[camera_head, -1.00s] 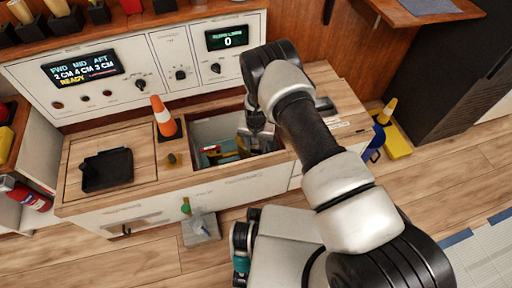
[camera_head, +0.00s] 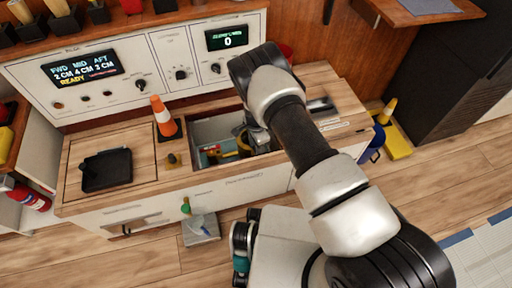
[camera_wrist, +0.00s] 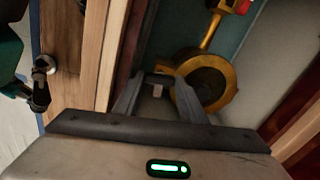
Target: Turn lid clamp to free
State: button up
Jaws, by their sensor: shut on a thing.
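My gripper (camera_wrist: 157,88) reaches down into the open compartment of the bench. In the wrist view its two fingers are close together around a small, dim part with a pale patch (camera_wrist: 157,91); I cannot tell what this part is. A yellow round piece (camera_wrist: 207,82) with an arm and a red end lies just right of the fingers, partly behind the right one. The yellow piece also shows in the head view (camera_head: 243,143), partly hidden by my gripper. I cannot clearly make out which part is the lid clamp.
An orange-and-white cone (camera_head: 164,117) and a small dark knob (camera_head: 172,160) stand left of the compartment. A black tray (camera_head: 106,169) lies on the wooden lid further left. The panel screen (camera_head: 84,69) reads READY. Compartment walls (camera_wrist: 130,50) are close around my gripper.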

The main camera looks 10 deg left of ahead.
jog(key=shift+m, duration=1.1)
jog(key=o, duration=1.1)
jog(key=shift+c, duration=0.2)
jog(key=shift+s, duration=0.1)
